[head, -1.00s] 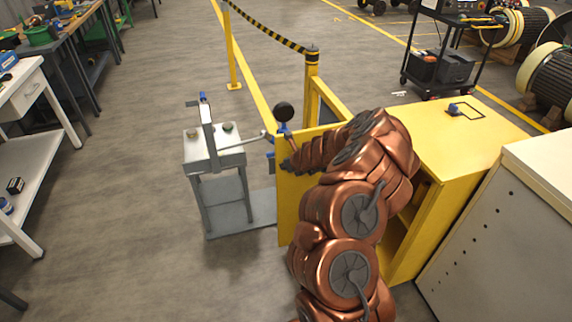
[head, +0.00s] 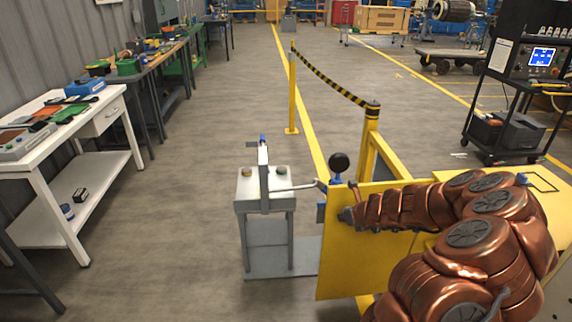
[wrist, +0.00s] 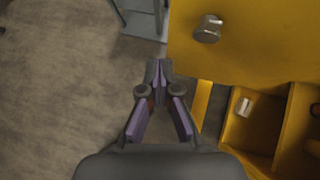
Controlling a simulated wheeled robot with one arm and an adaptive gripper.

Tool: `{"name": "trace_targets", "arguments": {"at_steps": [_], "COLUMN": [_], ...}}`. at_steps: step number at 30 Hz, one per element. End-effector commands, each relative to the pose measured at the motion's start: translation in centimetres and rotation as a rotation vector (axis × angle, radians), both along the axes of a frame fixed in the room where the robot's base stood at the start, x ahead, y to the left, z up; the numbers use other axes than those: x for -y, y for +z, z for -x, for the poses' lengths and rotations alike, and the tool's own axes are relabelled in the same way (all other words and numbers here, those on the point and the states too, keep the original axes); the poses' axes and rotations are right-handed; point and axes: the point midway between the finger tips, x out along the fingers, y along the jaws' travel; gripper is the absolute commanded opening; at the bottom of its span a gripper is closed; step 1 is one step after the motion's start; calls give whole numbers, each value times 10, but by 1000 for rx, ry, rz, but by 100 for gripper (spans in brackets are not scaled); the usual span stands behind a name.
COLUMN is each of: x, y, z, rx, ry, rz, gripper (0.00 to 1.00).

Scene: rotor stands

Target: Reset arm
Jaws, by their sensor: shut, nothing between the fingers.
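My gripper (wrist: 158,72) shows in the wrist view with its fingers together and nothing between them. My copper-coloured arm crosses the right half of the head view, its far end over the yellow panel of a cabinet (head: 340,265). The fingers cannot be made out in the head view. In the wrist view a yellow surface (wrist: 240,50) with a silver knob (wrist: 207,29) lies ahead and right of the fingertips, apart from the knob. Open yellow compartments (wrist: 255,130) are at the right; one holds a small silver part (wrist: 244,106).
A grey stand (head: 264,192) with a lever is left of the panel. A yellow post (head: 371,135) with a striped belt stands behind. A white workbench (head: 110,117) is at the left, a black cart (head: 505,130) at the right. The floor between bench and stand is clear.

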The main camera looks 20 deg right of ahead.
Motion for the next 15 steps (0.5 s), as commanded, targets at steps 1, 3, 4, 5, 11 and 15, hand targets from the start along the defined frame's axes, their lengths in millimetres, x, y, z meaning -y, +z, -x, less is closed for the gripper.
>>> {"name": "trace_targets", "arguments": {"at_steps": [1, 3, 4, 5, 11, 15], "x": [0, -3, -6, -10, -79, -150], "y": [0, 3, 6, 10, 70, 119], "z": [0, -1, -3, -5, -21, -15], "rx": [0, 5, 10, 17, 119, 211], "ry": [0, 12, 25, 45, 338, 641], "rz": [0, 5, 10, 17, 138, 273], "gripper": [0, 0, 0, 0, 0, 0]}}
